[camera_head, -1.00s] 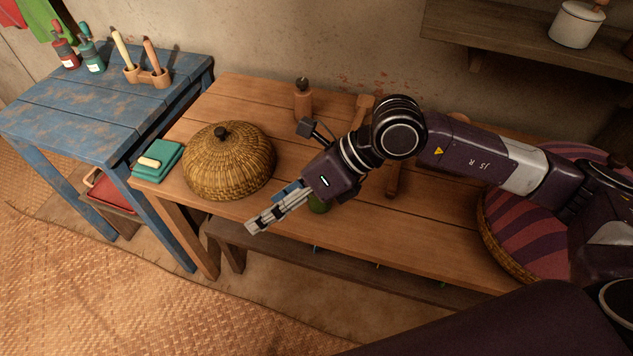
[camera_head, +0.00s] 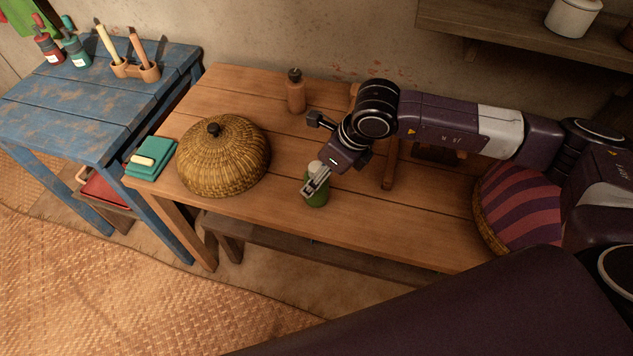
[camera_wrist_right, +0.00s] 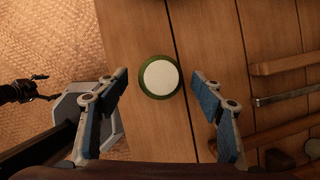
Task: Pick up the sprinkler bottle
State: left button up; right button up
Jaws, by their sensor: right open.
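A green bottle with a pale round cap (camera_head: 320,198) stands upright on the wooden table, near its front edge. From above, in the right wrist view, its cap (camera_wrist_right: 160,77) shows as a cream disc with a green rim. I take it for the sprinkler bottle. My right gripper (camera_head: 317,181) is over the bottle and partly hides it in the head view. In the wrist view the right gripper's fingers (camera_wrist_right: 160,76) are spread open, with the cap between their tips and gaps on both sides.
A blue table (camera_head: 90,105) adjoins at left. A wall shelf (camera_head: 510,40) overhangs at back right.

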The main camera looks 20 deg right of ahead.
jog(key=shift+x, duration=0.95)
jog(key=shift+d, duration=0.1)
jog(key=shift+c, duration=0.4)
jog(key=shift+r, duration=0.1)
jog(key=c, duration=1.2)
